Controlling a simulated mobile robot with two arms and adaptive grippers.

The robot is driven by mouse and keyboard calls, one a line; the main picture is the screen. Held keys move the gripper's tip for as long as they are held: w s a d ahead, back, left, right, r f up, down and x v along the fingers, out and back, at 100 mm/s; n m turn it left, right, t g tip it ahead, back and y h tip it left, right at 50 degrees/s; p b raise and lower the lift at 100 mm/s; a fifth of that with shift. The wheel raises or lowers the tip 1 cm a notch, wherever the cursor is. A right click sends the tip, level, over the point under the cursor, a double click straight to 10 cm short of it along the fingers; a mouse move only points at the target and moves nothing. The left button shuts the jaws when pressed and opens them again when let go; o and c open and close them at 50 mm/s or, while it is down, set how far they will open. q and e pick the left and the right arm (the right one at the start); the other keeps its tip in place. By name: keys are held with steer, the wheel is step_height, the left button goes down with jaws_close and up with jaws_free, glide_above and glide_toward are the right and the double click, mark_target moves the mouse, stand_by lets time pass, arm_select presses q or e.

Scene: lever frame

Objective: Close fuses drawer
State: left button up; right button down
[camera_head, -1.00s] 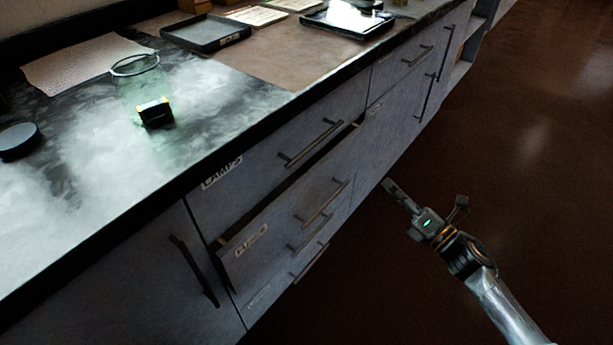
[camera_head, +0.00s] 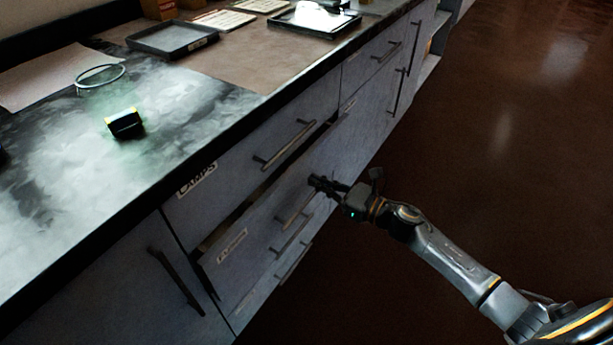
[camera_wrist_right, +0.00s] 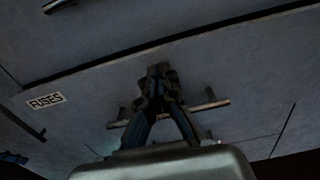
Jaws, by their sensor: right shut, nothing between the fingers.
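The fuses drawer (camera_head: 262,232) is the second one down, below the drawer labelled LAMPS (camera_head: 240,165). It stands a little out from the cabinet, with a dark gap along its top edge. The right wrist view shows its front (camera_wrist_right: 85,75) with the FUSES label (camera_wrist_right: 45,101) and its bar handle (camera_wrist_right: 210,106). My right gripper (camera_head: 318,183) is shut and empty. It is at the drawer front, near the handle's right end in the head view; in the right wrist view its fingers (camera_wrist_right: 158,72) overlap the handle. I cannot tell whether they touch the front. My left gripper is not in view.
The countertop above holds a black-and-yellow block (camera_head: 124,124), a glass ring (camera_head: 100,76) and trays, one of them grey (camera_head: 172,40). A cupboard door with a dark handle (camera_head: 175,280) is at lower left. The brown floor (camera_head: 490,170) on the right is clear.

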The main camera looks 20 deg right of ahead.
mark_target(297, 171)
steer(key=x, duration=0.2)
steer(key=shift+w+a, duration=0.15)
steer(key=shift+w, duration=0.1)
steer(key=shift+w+a, duration=0.35)
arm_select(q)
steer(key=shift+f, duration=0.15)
arm_select(e)
steer(key=shift+w+a, duration=0.1)
steer(key=shift+w, duration=0.05)
steer(key=b+x, duration=0.1)
steer(key=x, duration=0.3)
steer(key=shift+b, duration=0.3)
steer(key=shift+r, duration=0.15)
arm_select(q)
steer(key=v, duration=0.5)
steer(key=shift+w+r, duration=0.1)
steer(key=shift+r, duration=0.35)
arm_select(e)
steer(key=shift+r, duration=0.1)
